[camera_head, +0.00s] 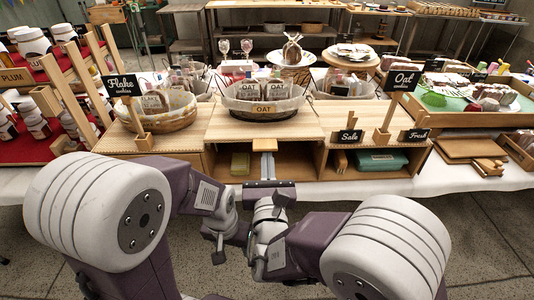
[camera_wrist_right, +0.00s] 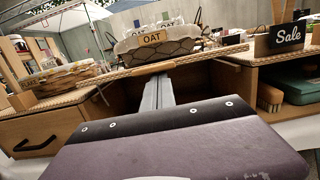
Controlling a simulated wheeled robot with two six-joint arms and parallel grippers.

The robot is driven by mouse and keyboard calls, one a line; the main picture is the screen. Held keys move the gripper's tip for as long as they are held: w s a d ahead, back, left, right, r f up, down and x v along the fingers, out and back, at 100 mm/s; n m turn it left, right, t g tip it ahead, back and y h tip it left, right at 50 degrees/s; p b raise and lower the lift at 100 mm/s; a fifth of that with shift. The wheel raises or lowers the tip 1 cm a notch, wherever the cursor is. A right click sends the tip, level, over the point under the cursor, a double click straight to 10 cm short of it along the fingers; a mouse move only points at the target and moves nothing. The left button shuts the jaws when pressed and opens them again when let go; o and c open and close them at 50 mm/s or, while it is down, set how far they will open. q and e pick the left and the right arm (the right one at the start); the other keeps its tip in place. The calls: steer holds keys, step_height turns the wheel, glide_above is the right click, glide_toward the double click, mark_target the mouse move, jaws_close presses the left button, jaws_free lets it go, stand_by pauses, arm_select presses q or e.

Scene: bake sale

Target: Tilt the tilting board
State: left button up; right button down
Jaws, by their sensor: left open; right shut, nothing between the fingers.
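The tilting board (camera_head: 222,128) is a light wooden slatted board at the middle of the stall front, with a small wooden tab at its front edge. A wire basket with an OAT label (camera_head: 264,108) stands on it. My right gripper (camera_head: 263,163) is shut and empty, its grey fingers pointing at the front edge just below the tab. In the right wrist view the fingers (camera_wrist_right: 158,92) reach up to the underside of the board's front edge (camera_wrist_right: 155,68); whether they touch is unclear. My left gripper (camera_head: 218,255) is open, low in front of the stall, holding nothing.
A cookie basket (camera_head: 160,112) with a Flake sign stands left of the board. Sale (camera_head: 347,137) and Fresh signs stand right. Open cubbies below hold a teal box (camera_head: 380,160) and a green box (camera_head: 240,163). The floor in front is free apart from my arms.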

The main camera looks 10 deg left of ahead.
step_height(320, 180, up, 3)
steer(key=shift+f+p, duration=0.1)
steer(key=shift+p, duration=0.35)
arm_select(q)
steer(key=shift+r, duration=1.4)
arm_select(e)
steer(key=shift+w+r, duration=0.15)
steer(key=shift+r, duration=0.6)
steer(key=shift+s+a+f, duration=0.1)
steer(key=shift+s+f, duration=0.1)
steer(key=shift+s, duration=0.2)
glide_toward(266, 147)
arm_select(q)
steer(key=shift+r+p, duration=0.3)
steer(key=shift+p, duration=0.1)
arm_select(e)
steer(key=shift+r, duration=0.3)
